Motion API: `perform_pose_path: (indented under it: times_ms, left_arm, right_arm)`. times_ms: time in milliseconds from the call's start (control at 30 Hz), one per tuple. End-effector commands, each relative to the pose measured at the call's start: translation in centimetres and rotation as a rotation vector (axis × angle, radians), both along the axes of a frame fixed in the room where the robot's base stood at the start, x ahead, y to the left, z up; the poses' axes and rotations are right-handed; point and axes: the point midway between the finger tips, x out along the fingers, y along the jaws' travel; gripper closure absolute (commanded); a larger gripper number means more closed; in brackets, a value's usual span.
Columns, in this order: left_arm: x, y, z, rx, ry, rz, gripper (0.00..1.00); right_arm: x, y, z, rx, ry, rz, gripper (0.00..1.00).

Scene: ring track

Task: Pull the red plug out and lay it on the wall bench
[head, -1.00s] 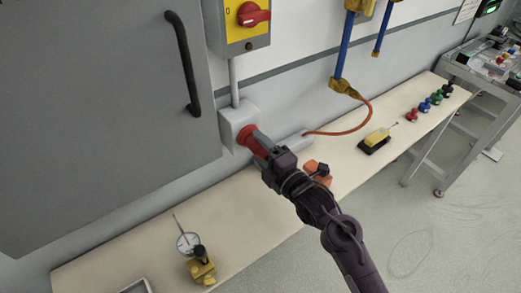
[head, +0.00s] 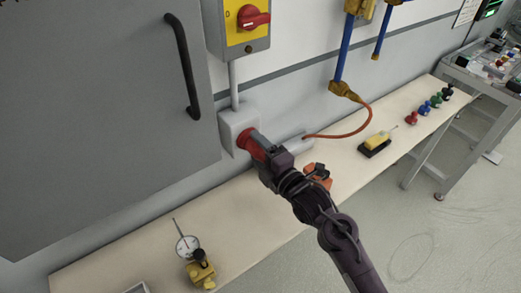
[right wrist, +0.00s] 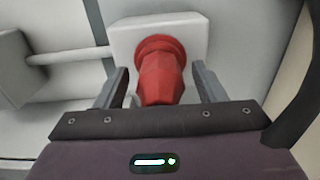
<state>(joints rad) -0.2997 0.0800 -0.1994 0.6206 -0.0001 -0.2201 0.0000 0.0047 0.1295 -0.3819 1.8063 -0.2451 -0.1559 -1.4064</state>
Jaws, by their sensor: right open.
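The red plug (head: 251,146) sits in the pale socket box (head: 232,124) on the wall, below the yellow switch box. In the right wrist view the red plug (right wrist: 161,75) points toward the camera from the white box (right wrist: 195,32). My right gripper (head: 262,146) is at the plug; in the wrist view its fingers (right wrist: 160,88) stand open on both sides of it, with a gap visible at each side. The wall bench (head: 140,225) runs below along the wall. My left gripper is not in view.
A dial gauge (head: 187,246) on a yellow base stands at the bench's near left. An orange tool (head: 318,172) lies beside my arm. A yellow-and-black block (head: 376,143) and several coloured knobs (head: 425,107) lie to the right. The bench between gauge and arm is clear.

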Motion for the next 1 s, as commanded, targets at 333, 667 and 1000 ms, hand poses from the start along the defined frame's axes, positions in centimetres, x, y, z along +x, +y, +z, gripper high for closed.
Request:
perform_pose_path:
  times_ms: [333, 667, 1000]
  left_arm:
    - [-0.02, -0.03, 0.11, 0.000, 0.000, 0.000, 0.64]
    - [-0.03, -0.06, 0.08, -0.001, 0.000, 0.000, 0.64]
    - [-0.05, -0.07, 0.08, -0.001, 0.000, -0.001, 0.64]
  right_arm:
    - [-0.02, 0.02, 0.02, -0.002, 0.000, 0.001, 0.36]
    - [-0.02, 0.03, -0.03, 0.000, 0.000, 0.000, 0.56]
    - [-0.02, 0.02, 0.03, 0.001, -0.001, 0.000, 0.95]
